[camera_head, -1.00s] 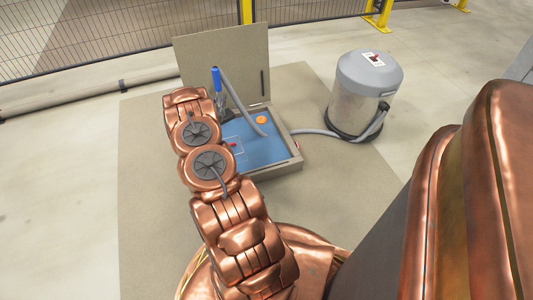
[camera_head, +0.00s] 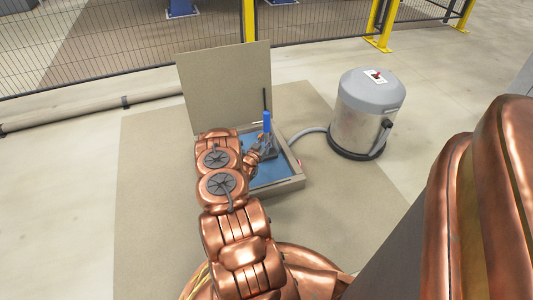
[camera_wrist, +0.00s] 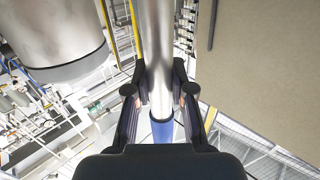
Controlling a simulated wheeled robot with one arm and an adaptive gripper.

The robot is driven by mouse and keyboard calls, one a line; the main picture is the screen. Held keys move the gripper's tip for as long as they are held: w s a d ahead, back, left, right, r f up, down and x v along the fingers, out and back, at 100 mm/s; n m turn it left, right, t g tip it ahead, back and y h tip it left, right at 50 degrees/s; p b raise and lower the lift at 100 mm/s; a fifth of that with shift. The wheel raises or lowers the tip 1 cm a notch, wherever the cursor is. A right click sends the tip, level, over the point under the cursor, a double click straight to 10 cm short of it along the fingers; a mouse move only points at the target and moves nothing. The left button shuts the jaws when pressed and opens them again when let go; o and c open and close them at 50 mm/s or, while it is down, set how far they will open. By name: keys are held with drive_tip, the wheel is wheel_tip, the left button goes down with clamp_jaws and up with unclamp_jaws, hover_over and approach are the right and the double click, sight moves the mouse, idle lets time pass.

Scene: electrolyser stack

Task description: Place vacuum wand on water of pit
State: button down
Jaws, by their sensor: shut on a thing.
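The vacuum wand (camera_head: 267,122) stands roughly upright over the pit (camera_head: 282,186), its blue grip at the top. My gripper (camera_head: 263,147) is shut around its tube. In the wrist view, the wand's metal tube (camera_wrist: 157,50) runs between the fingers of my gripper (camera_wrist: 160,90), with a blue part (camera_wrist: 162,130) below them in the picture. Blue water (camera_head: 270,173) shows inside the pit's rim. My arm hides the pit's left part. I cannot tell whether the wand's lower end touches the water.
The pit's raised lid (camera_head: 227,85) stands behind it. A grey vacuum canister (camera_head: 368,112) stands to the right, with a hose (camera_head: 303,132) running toward the pit. A mesh fence (camera_head: 150,50) crosses the back. The floor at left is clear.

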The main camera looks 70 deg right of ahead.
drive_tip(key=shift+f+b, duration=1)
drive_tip(key=shift+f, duration=1.8)
drive_tip(key=c, duration=1)
unclamp_jaws()
drive_tip(key=shift+a, duration=0.1)
drive_tip(key=a+p, duration=0.3)
drive_tip(key=a, duration=0.4)
drive_tip(key=shift+w+a, duration=0.15)
drive_tip(key=shift+w, duration=0.05)
drive_tip(key=shift+w, duration=0.1)
